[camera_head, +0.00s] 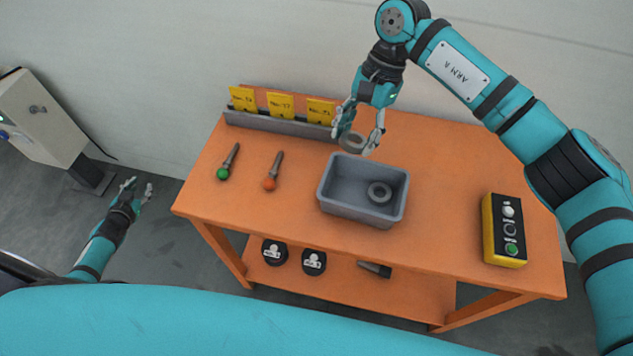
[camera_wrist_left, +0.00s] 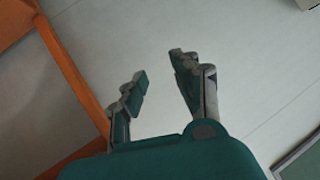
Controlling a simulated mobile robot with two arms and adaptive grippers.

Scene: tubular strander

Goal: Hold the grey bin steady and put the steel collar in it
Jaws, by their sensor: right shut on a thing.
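The grey bin (camera_head: 334,197) stands on the orange table, with a grey ring-shaped steel collar (camera_head: 380,192) lying inside it. My right gripper (camera_head: 354,144) is shut on another steel collar (camera_head: 352,141) just behind the bin's back rim; its exact height above the table is hard to tell. My left gripper (camera_head: 139,186) is off the table's left side, well away from the bin, open and empty. In the left wrist view its two fingers (camera_wrist_left: 157,78) stand apart with nothing between them.
The orange table (camera_head: 440,230) holds a green-tipped tool (camera_head: 229,161), an orange-tipped tool (camera_head: 274,171), a rack with yellow cards (camera_head: 280,105) and a yellow button box (camera_head: 503,230).

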